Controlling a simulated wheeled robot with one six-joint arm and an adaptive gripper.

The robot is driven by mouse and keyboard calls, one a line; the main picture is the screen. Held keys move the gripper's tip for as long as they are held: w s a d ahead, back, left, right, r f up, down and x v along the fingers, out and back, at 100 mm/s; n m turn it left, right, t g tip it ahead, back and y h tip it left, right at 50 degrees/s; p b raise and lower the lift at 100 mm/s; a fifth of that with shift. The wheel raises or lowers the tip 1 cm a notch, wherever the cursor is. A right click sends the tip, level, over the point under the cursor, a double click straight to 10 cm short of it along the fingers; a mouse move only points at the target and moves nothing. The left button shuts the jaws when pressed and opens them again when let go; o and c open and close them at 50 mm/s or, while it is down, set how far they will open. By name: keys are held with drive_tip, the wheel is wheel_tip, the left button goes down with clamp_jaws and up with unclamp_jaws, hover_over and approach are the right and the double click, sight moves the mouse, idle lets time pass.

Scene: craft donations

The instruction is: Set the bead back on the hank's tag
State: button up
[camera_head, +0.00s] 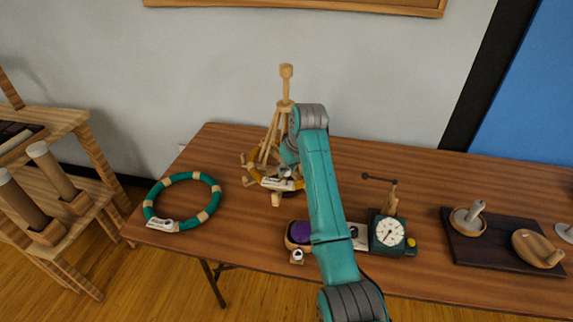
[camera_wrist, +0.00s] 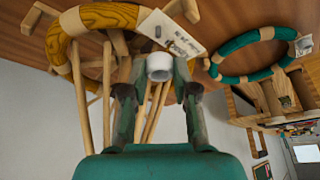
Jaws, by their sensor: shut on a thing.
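My gripper (camera_wrist: 158,92) is shut on a white bead (camera_wrist: 160,67), held at the fingertips. A yellow hank (camera_wrist: 109,16) rings a wooden stand, with a pale tag (camera_wrist: 182,33) lying across it. The tag bears writing and a small grey mark. In the wrist view the bead appears just beside the tag's lower edge; I cannot tell whether they touch. In the head view my forearm hides part of the yellow hank (camera_head: 253,172), while its tag (camera_head: 283,184) shows; the held bead is not clear there.
A teal hank (camera_head: 217,185) with its own tag (camera_head: 161,224) lies at the table's left. Table (camera_head: 236,226) is bare between the hanks.

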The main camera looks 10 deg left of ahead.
sight(289, 174)
drive_tip(key=shift+f, duration=2.05)
drive_tip(key=o, duration=0.8)
drive_tip(key=shift+d+r, duration=0.1)
drive_tip(key=v, duration=1.1)
drive_tip(key=shift+s+d+r, duration=0.15)
drive_tip(key=shift+r, duration=0.2)
